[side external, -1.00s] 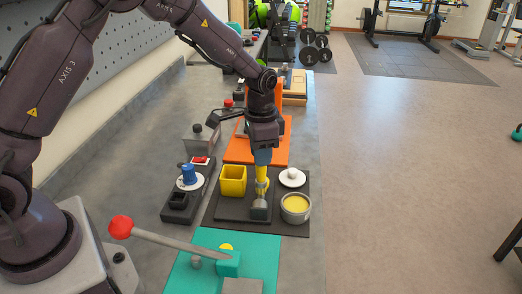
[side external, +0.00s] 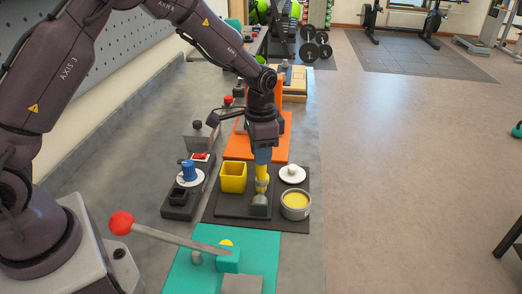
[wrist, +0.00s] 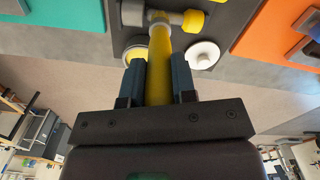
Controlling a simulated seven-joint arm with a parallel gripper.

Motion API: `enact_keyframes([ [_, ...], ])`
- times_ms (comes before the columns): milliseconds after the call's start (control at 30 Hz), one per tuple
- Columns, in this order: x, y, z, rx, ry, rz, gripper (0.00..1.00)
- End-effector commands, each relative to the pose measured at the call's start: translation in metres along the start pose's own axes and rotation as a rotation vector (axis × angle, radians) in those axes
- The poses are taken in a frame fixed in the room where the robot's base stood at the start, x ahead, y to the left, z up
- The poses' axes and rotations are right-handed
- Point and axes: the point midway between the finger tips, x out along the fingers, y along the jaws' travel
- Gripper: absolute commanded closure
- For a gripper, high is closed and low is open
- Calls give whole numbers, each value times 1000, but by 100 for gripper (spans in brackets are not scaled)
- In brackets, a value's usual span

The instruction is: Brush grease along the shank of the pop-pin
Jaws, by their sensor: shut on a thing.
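My gripper (wrist: 160,85) is shut on the yellow handle of the brush (wrist: 160,65), also visible in the side view (side external: 262,172). The handle points down, and its grey collar (wrist: 158,18) is at the pop-pin. The pop-pin appears to lie across the dark mat, with a yellow knob (wrist: 193,20) and a grey part (wrist: 133,12). In the side view, its grey end (side external: 259,206) shows below the gripper. The bristles are hidden, so contact with the shank cannot be told. The open grease tin (side external: 296,204) stands just right of the pin.
A white lid (side external: 292,173) lies behind the tin. A yellow open box (side external: 233,177) stands left of the brush. A teal plate (side external: 205,262) with a red-knobbed lever (side external: 121,223) is in front, and an orange mat (side external: 240,148) is behind. Open floor lies to the right.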

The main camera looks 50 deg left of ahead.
Motion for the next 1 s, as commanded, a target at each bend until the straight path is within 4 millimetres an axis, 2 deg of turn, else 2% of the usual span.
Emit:
enact_keyframes([
  [533, 0, -19, -6, -1, -1, 0, 100],
  [1000, 0, -16, -5, 1, -1, 0, 100],
])
